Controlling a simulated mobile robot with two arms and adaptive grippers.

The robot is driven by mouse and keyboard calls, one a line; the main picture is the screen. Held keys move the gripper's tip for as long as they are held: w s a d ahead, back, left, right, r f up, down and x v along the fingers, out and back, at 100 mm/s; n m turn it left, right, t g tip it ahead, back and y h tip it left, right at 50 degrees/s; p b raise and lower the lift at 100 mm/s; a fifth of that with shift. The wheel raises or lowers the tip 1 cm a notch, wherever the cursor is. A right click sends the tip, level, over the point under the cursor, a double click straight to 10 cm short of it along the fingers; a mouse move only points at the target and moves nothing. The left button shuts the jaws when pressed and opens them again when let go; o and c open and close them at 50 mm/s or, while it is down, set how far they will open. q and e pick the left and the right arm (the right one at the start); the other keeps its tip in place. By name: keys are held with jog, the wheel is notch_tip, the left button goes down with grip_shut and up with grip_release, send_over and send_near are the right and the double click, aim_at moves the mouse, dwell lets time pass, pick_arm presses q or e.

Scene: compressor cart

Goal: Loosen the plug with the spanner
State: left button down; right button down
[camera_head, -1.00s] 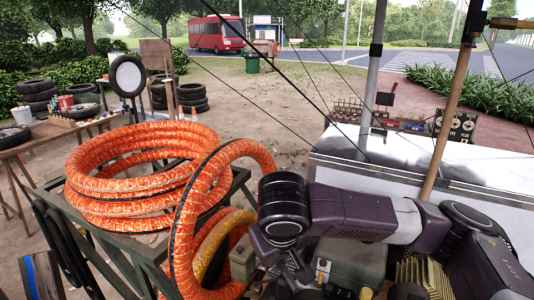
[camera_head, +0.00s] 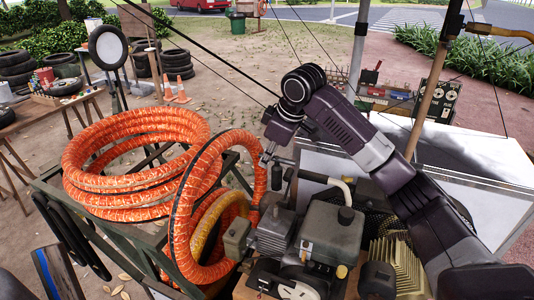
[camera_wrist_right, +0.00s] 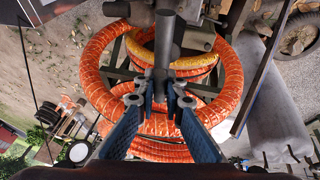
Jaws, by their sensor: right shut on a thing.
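My right gripper (camera_head: 267,158) is raised above the left part of the compressor (camera_head: 275,232). In the right wrist view its two blue-padded fingers (camera_wrist_right: 160,92) are shut on a dark grey metal tool with a round shaft, which looks like the spanner (camera_wrist_right: 165,40). The tool's dark cylindrical part also shows below the gripper in the head view (camera_head: 277,177). I cannot tell whether the tool touches anything. I cannot make out the plug. My left gripper is not in view.
Orange hose coils (camera_head: 130,205) lie on a dark stand at left, and one orange loop (camera_head: 180,225) stands close beside my right gripper. A wooden pole (camera_head: 437,75) and a white box (camera_head: 480,188) are at right. A workbench (camera_head: 25,125) stands far left.

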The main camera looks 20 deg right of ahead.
dwell(0.3)
notch_tip(320, 180, down, 6)
jog(key=shift+r+b, duration=0.1)
jog(key=shift+b, duration=0.75)
dwell(0.5)
jog(key=shift+p, duration=0.6)
jog(key=shift+p, duration=0.3)
jog(key=shift+f, duration=0.25)
dwell(0.7)
notch_tip(320, 180, down, 6)
jog(key=b, duration=0.1)
jog(key=shift+f, duration=0.15)
dwell(1.6)
jog(key=shift+f, duration=0.1)
